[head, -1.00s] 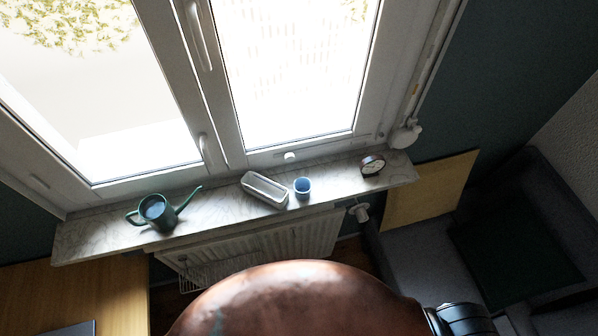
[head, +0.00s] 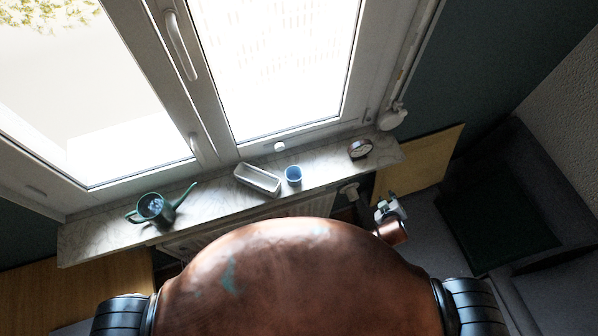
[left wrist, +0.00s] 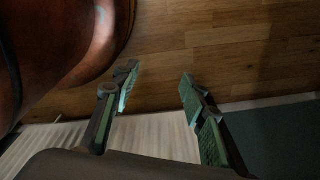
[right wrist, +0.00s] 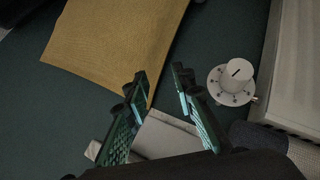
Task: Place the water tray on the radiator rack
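The water tray (head: 257,180), a white, narrow, rectangular tray, sits on the marble windowsill between a green watering can and a blue cup. My right gripper (head: 391,208) is below the sill at the right, well apart from the tray. The right wrist view shows its fingers (right wrist: 160,76) apart with nothing between them. My left gripper (left wrist: 158,74) shows only in its wrist view, open and empty above the floor. The radiator (head: 318,207) under the sill is mostly covered by my body in the head view. The radiator rack is hidden there.
The green watering can (head: 152,208), blue cup (head: 293,175) and small clock (head: 360,149) share the windowsill (head: 215,207). A white radiator valve knob (right wrist: 235,80) is near my right gripper. A wooden panel (head: 420,163) and grey seat lie to the right.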

